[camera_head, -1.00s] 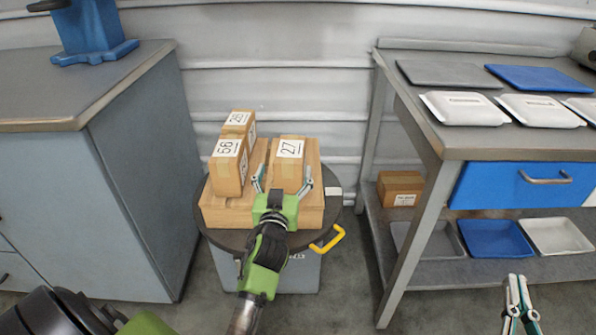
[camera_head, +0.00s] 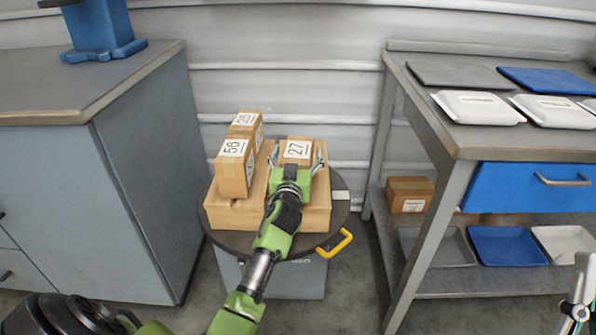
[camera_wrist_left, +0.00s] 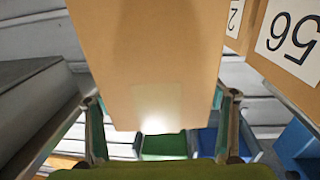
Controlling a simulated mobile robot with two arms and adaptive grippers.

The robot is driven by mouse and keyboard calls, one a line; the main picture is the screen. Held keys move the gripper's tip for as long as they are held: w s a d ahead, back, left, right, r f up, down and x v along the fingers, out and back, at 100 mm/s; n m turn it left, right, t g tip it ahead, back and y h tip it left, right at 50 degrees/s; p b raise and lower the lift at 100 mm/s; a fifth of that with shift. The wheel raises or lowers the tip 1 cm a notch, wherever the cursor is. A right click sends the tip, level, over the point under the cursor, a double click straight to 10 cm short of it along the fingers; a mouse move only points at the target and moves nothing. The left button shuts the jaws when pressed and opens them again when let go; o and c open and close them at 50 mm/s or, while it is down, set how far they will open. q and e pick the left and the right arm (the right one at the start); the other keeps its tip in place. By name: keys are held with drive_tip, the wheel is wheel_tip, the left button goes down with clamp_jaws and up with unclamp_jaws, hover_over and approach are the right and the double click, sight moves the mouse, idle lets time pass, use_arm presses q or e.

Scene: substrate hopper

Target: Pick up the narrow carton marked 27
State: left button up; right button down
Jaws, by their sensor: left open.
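The narrow carton marked 27 (camera_head: 298,149) stands upright on a wooden block (camera_head: 225,216) on a round dark stand. My left gripper (camera_head: 296,162) is open at the carton's near side, with one finger at each side of it. In the left wrist view, the plain brown face of the carton (camera_wrist_left: 150,60) fills the middle, between the two open fingers (camera_wrist_left: 162,128). I cannot tell whether the fingers touch it. The carton's lower part is hidden behind the gripper in the head view. Part of my right gripper (camera_head: 580,295) shows at the lower right edge; its jaws are unclear.
A carton that seems marked 56 (camera_head: 234,167) stands close on the left, with another carton (camera_head: 246,126) behind it. The stand has a yellow handle (camera_head: 335,243). A grey cabinet (camera_head: 145,170) is left, a workbench (camera_head: 462,140) with trays right.

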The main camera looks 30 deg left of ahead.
use_arm(q)
drive_tip(key=shift+w+a, duration=0.25)
drive_tip(key=shift+w, duration=0.25)
drive_tip(key=c, duration=1.7)
drive_tip(key=shift+r, duration=0.1)
drive_tip(key=shift+c, duration=1.2)
